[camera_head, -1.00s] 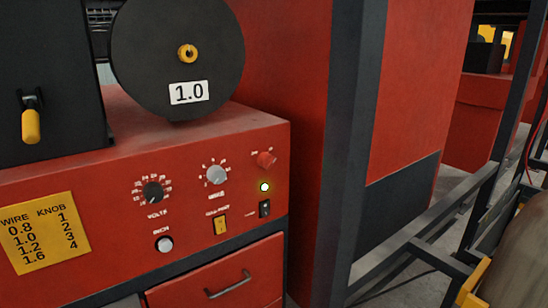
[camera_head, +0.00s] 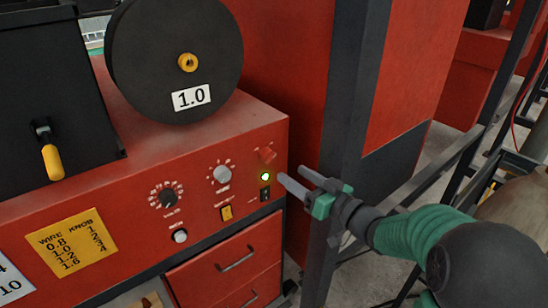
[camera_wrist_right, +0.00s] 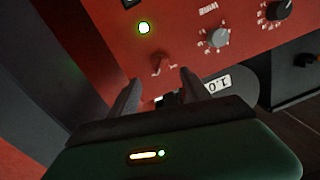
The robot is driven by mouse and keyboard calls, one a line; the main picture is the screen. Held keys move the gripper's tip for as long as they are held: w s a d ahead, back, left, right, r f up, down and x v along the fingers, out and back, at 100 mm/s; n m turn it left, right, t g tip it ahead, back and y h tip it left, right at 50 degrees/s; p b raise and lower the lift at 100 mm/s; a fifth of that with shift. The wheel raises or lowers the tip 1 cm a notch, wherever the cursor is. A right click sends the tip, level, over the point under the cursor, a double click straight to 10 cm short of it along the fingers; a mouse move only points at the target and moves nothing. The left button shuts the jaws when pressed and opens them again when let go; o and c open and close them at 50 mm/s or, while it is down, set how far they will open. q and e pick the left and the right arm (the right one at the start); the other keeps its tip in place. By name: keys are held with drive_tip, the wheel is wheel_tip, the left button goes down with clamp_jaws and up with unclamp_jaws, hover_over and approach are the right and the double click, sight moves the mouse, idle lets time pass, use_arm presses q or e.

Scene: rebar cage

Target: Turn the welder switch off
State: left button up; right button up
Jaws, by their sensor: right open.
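The red welder panel shows a red switch knob (camera_head: 266,155) at its upper right, with a lit green lamp (camera_head: 265,177) just below it. A small black rocker switch (camera_head: 265,194) sits under the lamp. My right gripper (camera_head: 292,177) is open and empty in front of the panel's right edge, close to the lamp and knob in the picture. In the right wrist view, which is turned over, the red knob (camera_wrist_right: 159,64) appears between and just beyond the open fingertips (camera_wrist_right: 159,78). No contact is visible. My left gripper is out of view.
The panel also has a volts dial (camera_head: 168,198), a grey knob (camera_head: 222,174), a yellow switch (camera_head: 226,212) and a white button (camera_head: 180,236). A black wire spool (camera_head: 150,60) stands on top. A dark upright post (camera_head: 350,110) stands right of the panel.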

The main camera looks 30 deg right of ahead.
sight(272, 160)
drive_tip(key=w, duration=0.6)
drive_tip(key=w+a+p, duration=0.1)
drive_tip(key=w, duration=0.1)
drive_tip(key=shift+w, duration=0.4)
clamp_jaws()
